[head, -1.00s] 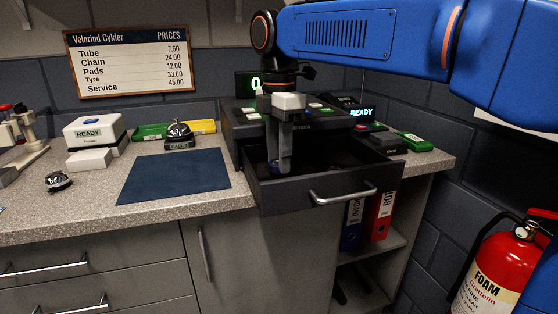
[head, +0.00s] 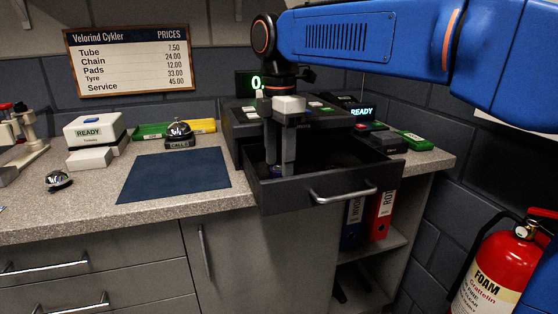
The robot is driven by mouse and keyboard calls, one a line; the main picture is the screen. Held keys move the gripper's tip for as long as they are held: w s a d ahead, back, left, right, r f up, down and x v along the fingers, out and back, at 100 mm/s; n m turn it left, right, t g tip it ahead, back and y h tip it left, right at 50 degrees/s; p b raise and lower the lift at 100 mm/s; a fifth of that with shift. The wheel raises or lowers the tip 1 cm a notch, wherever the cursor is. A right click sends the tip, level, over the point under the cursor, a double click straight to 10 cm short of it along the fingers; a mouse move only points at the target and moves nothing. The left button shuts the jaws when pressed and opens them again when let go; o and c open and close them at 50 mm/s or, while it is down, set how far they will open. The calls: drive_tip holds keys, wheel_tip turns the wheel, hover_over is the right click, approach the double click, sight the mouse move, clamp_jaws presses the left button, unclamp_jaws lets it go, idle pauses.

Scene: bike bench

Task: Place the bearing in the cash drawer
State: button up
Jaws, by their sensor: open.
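The cash drawer (head: 330,196) is pulled out at the front of the dark cash register (head: 236,122) on the counter. My gripper (head: 281,168) points down into the left part of the drawer, its two fingers spread apart. A small bluish piece, likely the bearing (head: 272,169), shows low by the left finger inside the drawer. It is partly hidden by the fingers and the drawer front, and I cannot tell whether a finger touches it.
A dark blue mat (head: 175,176) lies on the counter left of the drawer. A counter bell (head: 179,134), a white READY device (head: 94,132) and a bike bell (head: 58,180) stand further left. A green box (head: 413,141) lies right of the register.

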wheel_tip(320, 180, up, 12)
drive_tip(key=shift+f, duration=0.2)
idle(0.4)
